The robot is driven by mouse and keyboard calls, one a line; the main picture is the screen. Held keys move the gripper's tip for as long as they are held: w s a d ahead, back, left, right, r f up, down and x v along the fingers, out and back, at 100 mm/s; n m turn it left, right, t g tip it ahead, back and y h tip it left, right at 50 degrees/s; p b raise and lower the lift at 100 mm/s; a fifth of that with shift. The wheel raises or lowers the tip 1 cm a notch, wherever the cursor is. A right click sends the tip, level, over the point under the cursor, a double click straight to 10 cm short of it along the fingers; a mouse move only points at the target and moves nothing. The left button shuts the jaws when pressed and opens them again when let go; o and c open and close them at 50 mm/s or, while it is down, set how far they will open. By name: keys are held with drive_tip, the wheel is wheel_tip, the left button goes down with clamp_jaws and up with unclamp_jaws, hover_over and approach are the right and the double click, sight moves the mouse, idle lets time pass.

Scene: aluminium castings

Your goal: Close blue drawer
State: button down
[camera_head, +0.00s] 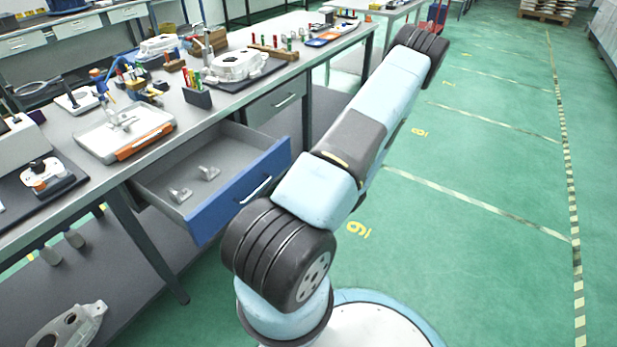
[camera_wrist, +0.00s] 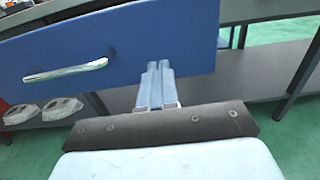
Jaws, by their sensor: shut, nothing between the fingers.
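The blue drawer (camera_head: 240,190) is pulled out from under the workbench, with its blue front facing the open floor. A silver bar handle (camera_head: 256,189) is on the front. In the wrist view, the blue drawer front (camera_wrist: 120,55) fills the upper left, with its handle (camera_wrist: 66,70) to the left of my gripper. My gripper (camera_wrist: 160,68) is shut and empty, its fingertips in front of the right part of the drawer front. I cannot tell whether they touch it. My gripper is hidden in the head view.
The workbench (camera_head: 225,110) carries castings, tools and a white tray (camera_head: 125,135). A grey drawer (camera_head: 275,101) beside the blue one is shut. A lower shelf (camera_head: 110,270) holds castings. The green floor (camera_head: 480,200) to the right is clear.

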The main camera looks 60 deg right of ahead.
sight(277, 164)
drive_tip(key=shift+w+a, duration=0.1)
drive_tip(key=shift+w, duration=2.55)
